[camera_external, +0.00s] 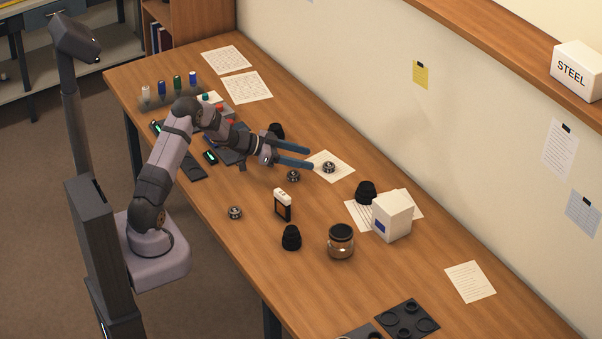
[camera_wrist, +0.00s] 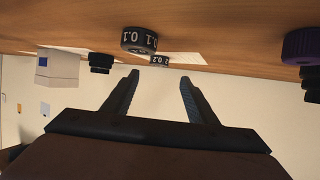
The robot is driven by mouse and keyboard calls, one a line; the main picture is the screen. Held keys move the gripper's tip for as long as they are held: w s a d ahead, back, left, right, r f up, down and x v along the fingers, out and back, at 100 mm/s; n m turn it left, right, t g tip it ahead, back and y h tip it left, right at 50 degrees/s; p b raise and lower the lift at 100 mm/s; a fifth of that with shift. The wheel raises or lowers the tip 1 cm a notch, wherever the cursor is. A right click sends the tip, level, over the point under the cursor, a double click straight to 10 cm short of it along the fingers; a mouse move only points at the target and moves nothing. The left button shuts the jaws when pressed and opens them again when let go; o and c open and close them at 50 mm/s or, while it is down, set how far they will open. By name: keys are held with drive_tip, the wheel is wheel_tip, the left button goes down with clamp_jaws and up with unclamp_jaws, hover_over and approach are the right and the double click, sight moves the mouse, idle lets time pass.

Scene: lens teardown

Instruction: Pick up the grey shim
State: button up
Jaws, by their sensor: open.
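Three small dark-and-grey round pieces that look like shims stand on the table: one at the near left (camera_external: 235,212), one just below my gripper's fingers (camera_external: 293,176), and one on a paper sheet (camera_external: 328,167). I cannot tell which is the grey shim. My gripper (camera_external: 312,158) is open and empty, above the table with its fingers pointing right. In the wrist view, the picture is upside down; a disc (camera_wrist: 138,40) marked 0.1 and a smaller-looking one (camera_wrist: 159,60) also marked 0.1 lie beyond the open fingers (camera_wrist: 159,77), apart from them.
A black-and-white small box (camera_external: 283,205), a black lens part (camera_external: 291,238), a jar (camera_external: 340,241) and a white box (camera_external: 392,216) stand on the right. Another black part (camera_external: 366,192) stands by the white box. A purple knurled cap (camera_wrist: 301,46) shows in the wrist view.

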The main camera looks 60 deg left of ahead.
sight(328, 165)
drive_tip(key=shift+p+x, duration=0.65)
drive_tip(key=shift+x, duration=3)
drive_tip(key=shift+s+d+f, duration=0.1)
drive_tip(key=shift+d+f, duration=0.05)
drive_tip(key=c, duration=1.2)
drive_tip(key=shift+o, duration=0.2)
